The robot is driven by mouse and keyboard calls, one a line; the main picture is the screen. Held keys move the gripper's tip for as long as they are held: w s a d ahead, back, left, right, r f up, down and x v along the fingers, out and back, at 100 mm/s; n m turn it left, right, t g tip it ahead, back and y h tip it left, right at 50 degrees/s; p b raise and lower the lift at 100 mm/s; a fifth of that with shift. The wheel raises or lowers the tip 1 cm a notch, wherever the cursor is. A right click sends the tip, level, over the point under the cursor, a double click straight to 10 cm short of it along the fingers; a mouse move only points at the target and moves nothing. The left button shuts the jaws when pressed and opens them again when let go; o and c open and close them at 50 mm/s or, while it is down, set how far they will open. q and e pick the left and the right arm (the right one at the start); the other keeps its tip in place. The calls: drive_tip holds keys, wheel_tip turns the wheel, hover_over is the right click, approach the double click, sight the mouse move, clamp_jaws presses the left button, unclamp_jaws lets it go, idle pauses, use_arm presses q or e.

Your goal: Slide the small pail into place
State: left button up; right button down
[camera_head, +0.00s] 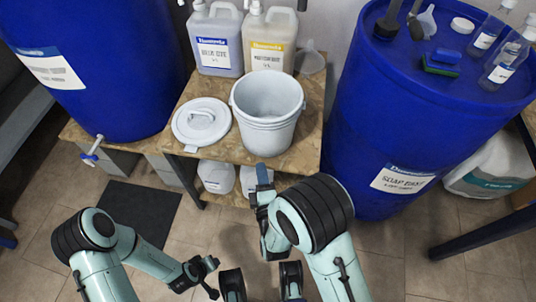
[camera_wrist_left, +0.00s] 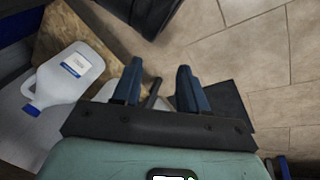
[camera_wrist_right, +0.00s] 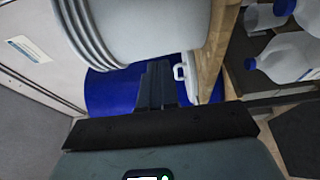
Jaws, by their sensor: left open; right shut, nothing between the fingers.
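The small white pail (camera_head: 264,132) stands upright and open, with no lid on, near the front edge of a wooden shelf. Its white lid (camera_head: 201,124) lies beside it on the left. My right gripper (camera_head: 262,174) is shut and empty, just in front of the pail at the shelf edge. In the right wrist view its fingers (camera_wrist_right: 157,78) are close to the ribbed pail (camera_wrist_right: 145,28); whether they touch it I cannot tell. My left gripper (camera_head: 211,278) is open and empty, low in front of the shelf; its parted fingers show in the left wrist view (camera_wrist_left: 158,88).
The wooden shelf (camera_head: 170,138) also holds two labelled jugs (camera_head: 215,40) (camera_head: 267,42) behind the pail. Blue drums stand left (camera_head: 100,90) and right (camera_head: 365,135). More jugs (camera_head: 216,177) sit below. The floor in front has a dark mat (camera_head: 137,212).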

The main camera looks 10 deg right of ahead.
sight(291, 134)
drive_tip(key=w, duration=0.1)
drive_tip(key=w+d, duration=0.1)
drive_tip(key=w, duration=0.1)
drive_tip(key=w+d+b, duration=0.1)
drive_tip(key=w, duration=0.1)
drive_tip(key=shift+w+d, duration=0.3)
drive_tip(key=shift+w, duration=0.1)
use_arm(q)
drive_tip(key=shift+s+a+f, duration=0.15)
drive_tip(key=shift+s+f, duration=0.2)
drive_tip(key=shift+f, duration=0.25)
drive_tip(key=shift+s+a+f, duration=0.15)
drive_tip(key=shift+s+f, duration=0.15)
drive_tip(key=shift+f, duration=0.25)
use_arm(e)
drive_tip(key=w+d, duration=0.4)
drive_tip(key=w, duration=0.1)
drive_tip(key=shift+d, duration=0.35)
use_arm(q)
drive_tip(key=shift+s+f+g, duration=0.15)
drive_tip(key=shift+g, duration=0.15)
use_arm(e)
drive_tip(key=w+d, duration=0.3)
drive_tip(key=shift+w+d, duration=0.15)
drive_tip(key=shift+w, duration=0.1)
